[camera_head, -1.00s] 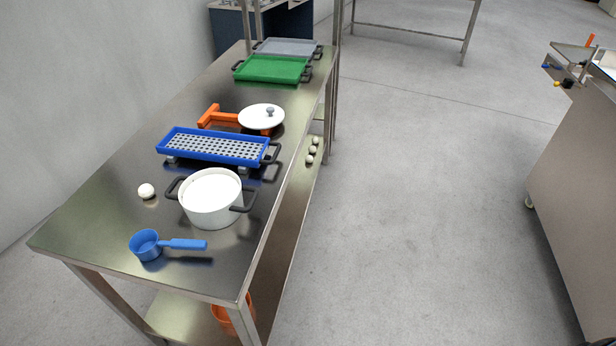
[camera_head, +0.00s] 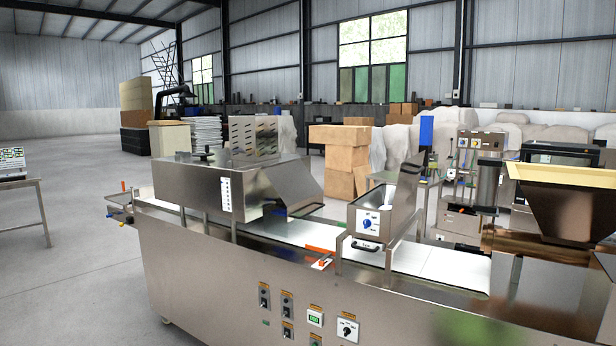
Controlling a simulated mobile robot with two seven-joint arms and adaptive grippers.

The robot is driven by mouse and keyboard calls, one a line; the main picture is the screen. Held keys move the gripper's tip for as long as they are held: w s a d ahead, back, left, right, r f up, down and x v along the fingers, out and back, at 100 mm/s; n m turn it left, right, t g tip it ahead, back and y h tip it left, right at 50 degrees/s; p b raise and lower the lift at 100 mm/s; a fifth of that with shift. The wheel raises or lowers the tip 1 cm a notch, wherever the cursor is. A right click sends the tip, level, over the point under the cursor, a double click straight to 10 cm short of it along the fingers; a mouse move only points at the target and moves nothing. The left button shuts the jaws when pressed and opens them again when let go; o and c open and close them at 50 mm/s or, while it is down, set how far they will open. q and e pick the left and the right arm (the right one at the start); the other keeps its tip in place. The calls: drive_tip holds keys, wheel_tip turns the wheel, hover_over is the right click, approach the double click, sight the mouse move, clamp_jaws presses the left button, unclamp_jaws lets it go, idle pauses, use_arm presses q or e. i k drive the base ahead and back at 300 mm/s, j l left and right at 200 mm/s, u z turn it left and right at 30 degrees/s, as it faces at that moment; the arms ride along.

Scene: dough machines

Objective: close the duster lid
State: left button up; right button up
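The duster (camera_head: 368,222) is a small steel box on legs over the white conveyor belt, right of the middle of the head view. Its front has a white panel with a blue dial and a dark handle below. The duster lid (camera_head: 407,192) is a steel plate that stands raised and tilted at the box's right side, so the box top is open. Neither of my grippers is in view.
The long steel machine (camera_head: 210,262) carries the belt (camera_head: 440,262), with a large steel housing (camera_head: 205,185) on the left and a yellow-rimmed hopper (camera_head: 565,200) on the right. Switches line its front. Open floor (camera_head: 70,240) lies to the left.

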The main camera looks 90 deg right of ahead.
sight(416, 179)
drive_tip(key=k+z, duration=0.1)
drive_tip(key=z, duration=3.2)
drive_tip(key=i, duration=0.4)
